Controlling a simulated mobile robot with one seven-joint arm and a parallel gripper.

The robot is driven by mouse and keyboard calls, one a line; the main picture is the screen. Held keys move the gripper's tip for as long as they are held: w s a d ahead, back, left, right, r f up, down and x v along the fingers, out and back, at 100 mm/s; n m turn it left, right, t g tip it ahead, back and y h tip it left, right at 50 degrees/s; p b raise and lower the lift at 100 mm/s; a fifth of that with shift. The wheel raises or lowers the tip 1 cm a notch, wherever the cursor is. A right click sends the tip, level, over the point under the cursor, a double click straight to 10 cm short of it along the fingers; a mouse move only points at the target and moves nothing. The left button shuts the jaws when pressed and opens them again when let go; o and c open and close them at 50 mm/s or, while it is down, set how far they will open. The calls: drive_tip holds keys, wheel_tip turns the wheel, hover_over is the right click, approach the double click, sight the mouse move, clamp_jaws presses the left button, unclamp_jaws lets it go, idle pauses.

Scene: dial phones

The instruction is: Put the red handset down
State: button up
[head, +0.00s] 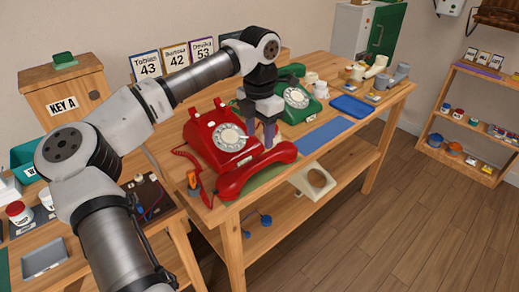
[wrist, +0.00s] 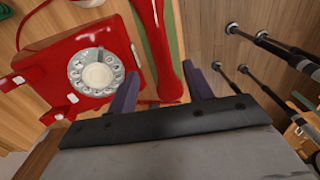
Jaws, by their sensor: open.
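The red phone (head: 212,140) stands on the wooden table, its white dial facing up; it also shows at the left of the wrist view (wrist: 60,50). The red handset (head: 255,171) is off the phone and lies in front of it, along the table's front edge, over a green mat (head: 268,176). In the wrist view the handset (wrist: 162,50) runs down toward the gap between my fingers. My gripper (wrist: 160,90) is open, with its dark purple fingers apart. In the head view my gripper (head: 264,138) is just above and behind the handset; whether it touches is unclear.
A coiled red cord (head: 194,172) hangs at the phone's left. A green phone (head: 297,98) stands behind to the right. A blue mat (head: 322,136) lies bare right of the handset.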

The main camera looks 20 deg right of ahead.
drive_tip(key=shift+r, duration=1.7)
